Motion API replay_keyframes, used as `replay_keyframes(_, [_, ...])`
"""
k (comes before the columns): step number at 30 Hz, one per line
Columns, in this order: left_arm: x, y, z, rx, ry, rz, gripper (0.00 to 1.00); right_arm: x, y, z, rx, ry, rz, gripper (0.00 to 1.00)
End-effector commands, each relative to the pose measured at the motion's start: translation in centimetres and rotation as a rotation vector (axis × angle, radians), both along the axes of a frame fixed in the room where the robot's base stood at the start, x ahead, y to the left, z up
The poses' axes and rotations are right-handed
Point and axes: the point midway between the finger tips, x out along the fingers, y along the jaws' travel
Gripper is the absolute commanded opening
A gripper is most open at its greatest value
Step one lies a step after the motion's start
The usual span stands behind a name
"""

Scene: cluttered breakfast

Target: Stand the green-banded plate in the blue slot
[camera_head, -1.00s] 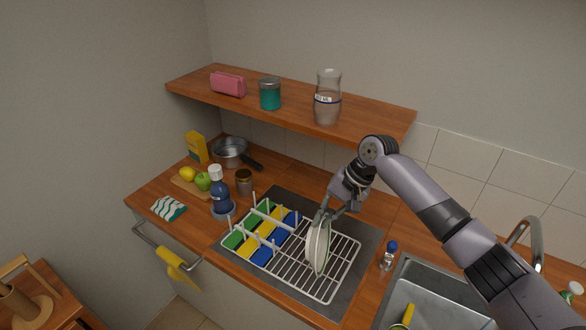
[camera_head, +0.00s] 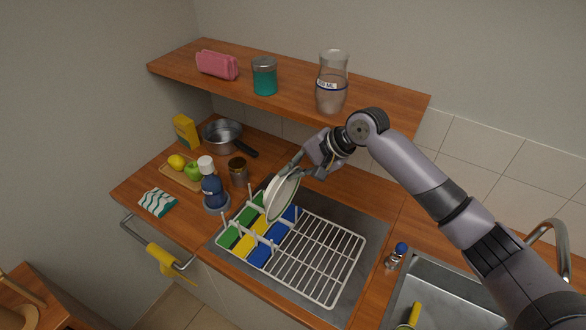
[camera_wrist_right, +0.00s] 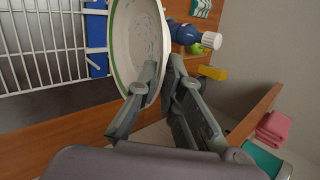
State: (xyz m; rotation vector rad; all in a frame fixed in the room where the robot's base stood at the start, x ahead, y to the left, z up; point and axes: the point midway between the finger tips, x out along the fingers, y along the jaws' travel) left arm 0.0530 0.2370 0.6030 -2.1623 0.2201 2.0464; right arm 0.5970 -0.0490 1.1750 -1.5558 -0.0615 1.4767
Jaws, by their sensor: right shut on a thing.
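The green-banded plate (camera_head: 284,193) is held tilted on edge by my right gripper (camera_head: 308,168), above the back part of the dish rack (camera_head: 318,262). In the right wrist view, the gripper (camera_wrist_right: 160,75) is shut on the rim of the plate (camera_wrist_right: 130,45). The rack's left part has green, yellow and blue slots between white posts. The blue slot (camera_head: 262,253) is the rightmost coloured row, beside the bare wire grid. The plate hides part of the slots' back end. My left gripper is not in view.
A blue bottle (camera_head: 212,190) and a brown jar (camera_head: 238,171) stand close left of the rack. A shelf (camera_head: 290,95) with a glass carafe (camera_head: 332,82) overhangs behind. The sink (camera_head: 450,295) lies to the right. The wire grid is empty.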

Motion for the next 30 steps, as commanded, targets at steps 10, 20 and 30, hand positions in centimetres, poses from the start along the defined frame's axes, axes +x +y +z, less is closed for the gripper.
replay_keyframes(10, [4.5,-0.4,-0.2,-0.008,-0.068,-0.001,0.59,0.0,0.0,-2.5,0.005,0.000,0.002,0.00])
replay_keyframes(20, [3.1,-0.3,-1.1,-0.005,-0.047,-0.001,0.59,0.0,0.0,-5.5,0.005,0.000,0.002,0.00])
replay_keyframes(30, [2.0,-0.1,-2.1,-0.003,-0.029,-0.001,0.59,0.0,0.0,-8.6,0.004,0.000,0.003,0.00])
